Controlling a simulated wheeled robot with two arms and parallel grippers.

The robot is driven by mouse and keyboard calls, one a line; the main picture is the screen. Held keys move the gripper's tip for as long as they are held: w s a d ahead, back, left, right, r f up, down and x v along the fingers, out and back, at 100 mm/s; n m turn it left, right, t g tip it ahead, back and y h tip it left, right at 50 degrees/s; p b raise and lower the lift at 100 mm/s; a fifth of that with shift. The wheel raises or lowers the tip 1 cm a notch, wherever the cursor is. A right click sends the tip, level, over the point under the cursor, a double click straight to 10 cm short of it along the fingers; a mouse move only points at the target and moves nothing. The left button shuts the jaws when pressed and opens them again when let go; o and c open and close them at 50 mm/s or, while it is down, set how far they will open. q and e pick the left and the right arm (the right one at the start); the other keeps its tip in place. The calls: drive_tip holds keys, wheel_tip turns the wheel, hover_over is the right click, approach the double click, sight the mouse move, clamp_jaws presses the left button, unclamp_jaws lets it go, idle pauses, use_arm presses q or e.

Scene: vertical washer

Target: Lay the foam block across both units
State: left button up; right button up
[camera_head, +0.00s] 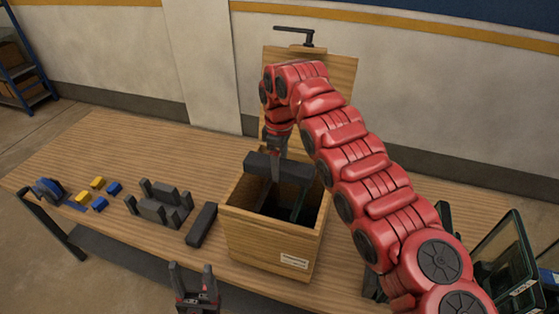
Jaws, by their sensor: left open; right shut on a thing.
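A dark grey foam block (292,172) is held level at the mouth of an open wooden box (262,244). My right gripper (275,160) reaches down from above and is shut on the block near its middle. Inside the box, dark upright shapes (299,203) show below the block; they may be the two units, but shadow and the block hide most of them. I cannot tell whether the block touches them. My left gripper (194,287) is open and empty at the bottom of the view, in front of the table's near edge.
A second dark grey block (201,224) lies left of the box. Further left are grey notched holders (160,202), small yellow and blue pieces (98,204) and a blue roll (48,190). The box's lid (341,75) stands raised behind. Dark-framed panels (500,250) stand at right.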

wheel_tip(320, 180, down, 3)
drive_tip(key=shift+w, duration=0.1)
drive_tip(key=shift+f+b, duration=0.3)
drive_tip(key=shift+f, duration=0.35)
wheel_tip(320, 180, down, 7)
drive_tip(key=b, duration=0.2)
drive_tip(key=shift+f+b, duration=0.15)
drive_tip(key=shift+b, duration=0.25)
